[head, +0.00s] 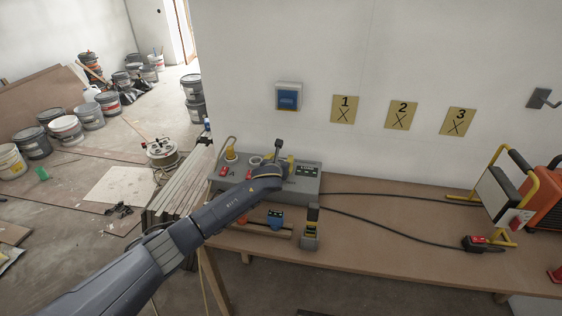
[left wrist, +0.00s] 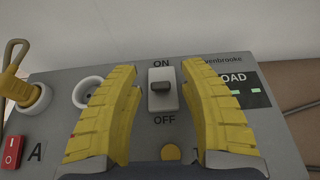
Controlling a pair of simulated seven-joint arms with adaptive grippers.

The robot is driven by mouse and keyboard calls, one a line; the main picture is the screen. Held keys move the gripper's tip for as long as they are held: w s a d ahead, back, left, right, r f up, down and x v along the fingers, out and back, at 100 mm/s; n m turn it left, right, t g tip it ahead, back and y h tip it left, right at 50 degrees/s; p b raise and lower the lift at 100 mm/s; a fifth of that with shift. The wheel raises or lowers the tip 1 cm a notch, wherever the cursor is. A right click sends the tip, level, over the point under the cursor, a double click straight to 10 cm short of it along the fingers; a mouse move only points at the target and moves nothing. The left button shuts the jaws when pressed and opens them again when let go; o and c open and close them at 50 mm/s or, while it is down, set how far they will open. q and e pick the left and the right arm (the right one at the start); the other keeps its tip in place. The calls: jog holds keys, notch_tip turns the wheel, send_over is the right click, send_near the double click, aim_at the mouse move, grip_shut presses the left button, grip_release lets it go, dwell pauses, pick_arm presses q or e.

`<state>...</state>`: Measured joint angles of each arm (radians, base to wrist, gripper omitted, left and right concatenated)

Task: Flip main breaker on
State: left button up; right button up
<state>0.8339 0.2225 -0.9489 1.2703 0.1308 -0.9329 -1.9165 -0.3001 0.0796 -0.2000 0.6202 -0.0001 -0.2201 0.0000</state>
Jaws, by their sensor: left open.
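The main breaker is a dark toggle (left wrist: 160,87) in a white plate, with ON printed above it and OFF below, in the left wrist view. It sits on top of a grey control box (head: 309,186) on the workbench. I cannot tell for sure which way the toggle leans. My left gripper (head: 288,166) is over the box; in the left wrist view its two yellow fingers (left wrist: 160,76) are open, one on each side of the toggle, with a gap on both sides. In the head view the toggle is hidden by my gripper. My right gripper is not in view.
Left on the box are a red rocker switch (left wrist: 12,152) marked A, a round socket (left wrist: 88,93) and a yellow plug (left wrist: 17,87). A display panel (left wrist: 245,92) lies right of the toggle.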

pick_arm(q)
jog(key=shift+c, duration=0.3)
grip_shut()
dwell(0.4)
jog(key=shift+w+r+g, duration=0.2)
jog(key=shift+g, duration=0.2)
jog(key=g, duration=0.1)
jog(key=w+g, duration=0.1)
jog(key=shift+d+r+g, duration=0.1)
jog(key=shift+g, duration=0.2)
jog(key=shift+w+g+y, duration=0.2)
jog(key=shift+w+g, duration=0.05)
jog(key=shift+g, duration=0.5)
jog(key=shift+w+g+y, duration=0.2)
jog(key=shift+g, duration=0.55)
jog(key=shift+d+g, duration=0.1)
jog(key=shift+g, duration=0.2)
jog(key=shift+o, duration=0.3)
grip_release()
jog(key=shift+f, duration=0.2)
